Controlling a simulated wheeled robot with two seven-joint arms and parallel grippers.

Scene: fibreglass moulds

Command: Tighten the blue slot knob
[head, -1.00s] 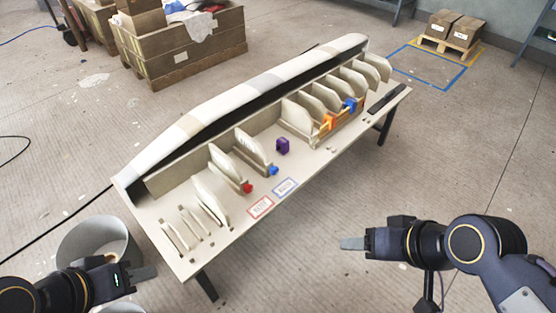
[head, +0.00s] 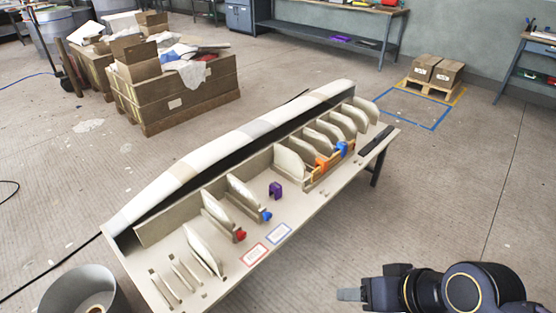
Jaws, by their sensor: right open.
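A small blue knob (head: 265,216) sits at the front end of one slot holding a pale curved panel (head: 242,194) on the mould table (head: 225,271). A red knob (head: 240,236) sits at the front end of the neighbouring slot to its left. The small size hides how tight the blue knob is. My right gripper (head: 349,295) is open and empty at the lower right, off the table's front side and well apart from the blue knob. My left gripper is out of view.
A purple block (head: 275,190) stands just right of the blue knob. Orange (head: 321,163) and blue (head: 342,149) clamp-like pieces sit by the right-hand panels. Two labelled cards (head: 278,233) lie near the front edge. A grey bin (head: 84,293) stands at lower left; floor at right is clear.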

